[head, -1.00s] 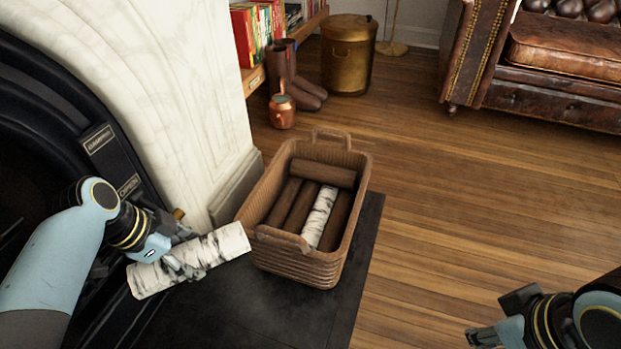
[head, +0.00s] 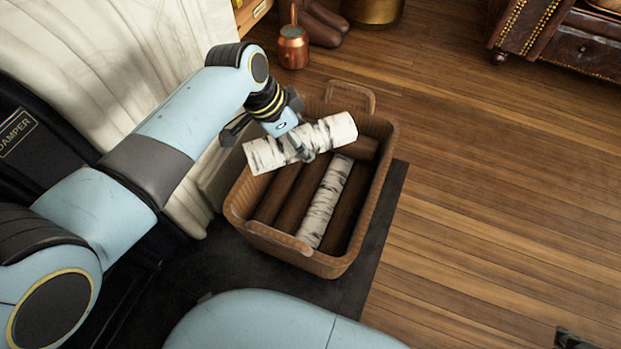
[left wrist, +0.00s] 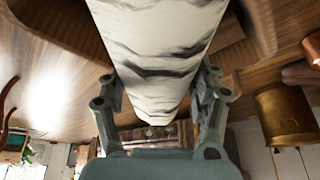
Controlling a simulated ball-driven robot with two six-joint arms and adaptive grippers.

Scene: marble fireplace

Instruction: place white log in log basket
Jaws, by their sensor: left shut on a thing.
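A white birch log (head: 300,144) with dark bark marks is held by my left gripper (head: 299,150), which is shut around its middle. It also shows between the fingers in the left wrist view (left wrist: 160,60). The log is tilted slightly, over the far part of the brown wicker log basket (head: 297,247). In the basket lie several brown logs (head: 279,192) and another white birch log (head: 325,200). A brown log across the far end is partly hidden by the held log. Only a small part of my right gripper (head: 572,339) shows at the bottom right edge; its jaws are unclear.
The basket stands on a dark hearth slab (head: 375,240) beside the white marble fireplace (head: 110,60). A copper jug (head: 293,47) and brown boots (head: 322,22) stand beyond it. A leather sofa (head: 560,40) is at upper right. The wooden floor (head: 480,200) on the right is clear.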

